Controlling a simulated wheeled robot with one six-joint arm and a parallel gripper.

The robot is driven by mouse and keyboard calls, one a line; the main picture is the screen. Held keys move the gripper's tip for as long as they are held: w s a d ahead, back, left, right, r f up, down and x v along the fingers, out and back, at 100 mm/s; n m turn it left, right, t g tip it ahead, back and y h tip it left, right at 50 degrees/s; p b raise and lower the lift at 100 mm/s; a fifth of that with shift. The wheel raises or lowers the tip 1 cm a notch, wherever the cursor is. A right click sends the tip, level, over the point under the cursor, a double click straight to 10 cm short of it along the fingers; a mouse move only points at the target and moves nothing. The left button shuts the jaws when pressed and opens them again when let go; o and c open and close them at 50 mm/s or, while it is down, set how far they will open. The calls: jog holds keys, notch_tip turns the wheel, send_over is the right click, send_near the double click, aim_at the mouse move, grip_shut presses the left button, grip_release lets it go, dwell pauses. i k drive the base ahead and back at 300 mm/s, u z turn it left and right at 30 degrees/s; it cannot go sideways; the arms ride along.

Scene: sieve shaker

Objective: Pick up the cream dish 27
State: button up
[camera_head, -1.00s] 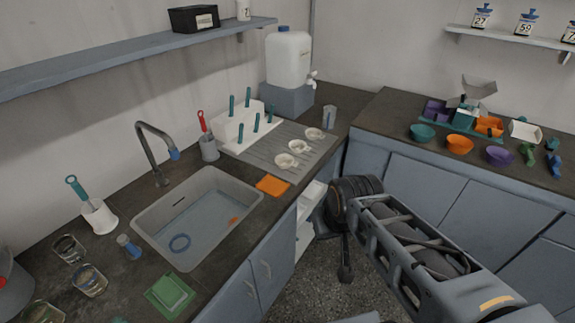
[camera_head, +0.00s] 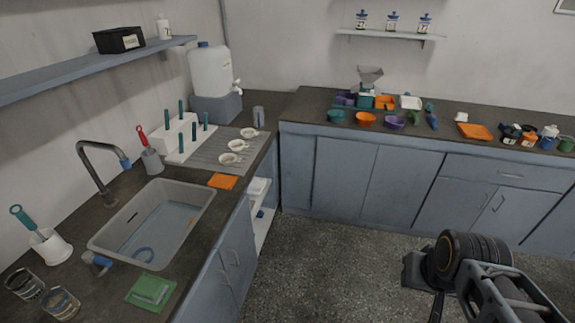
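Three cream dishes with small handles stand in a row on the grey ribbed draining board (camera_head: 208,157), right of the sink: a near one (camera_head: 229,159), a middle one (camera_head: 240,146) and a far one (camera_head: 249,133). Their numbers are too small to read, so I cannot tell which is 27. My arm reaches in from the lower right corner. My gripper (camera_head: 436,303) is at its dark end, above the floor and well away from the dishes. Its fingers are too unclear to show whether they are open.
The sink (camera_head: 150,222) is to the left. Open floor (camera_head: 330,255) lies between counter and arm.

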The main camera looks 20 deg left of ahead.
aim_at(226, 159)
jog(key=z, duration=0.55)
jog(key=i, duration=0.3)
jog(key=u, duration=0.7)
jog(key=i, duration=1.55)
jog(key=u, duration=1.7)
jog(key=i, duration=0.9)
jog(key=u, duration=1)
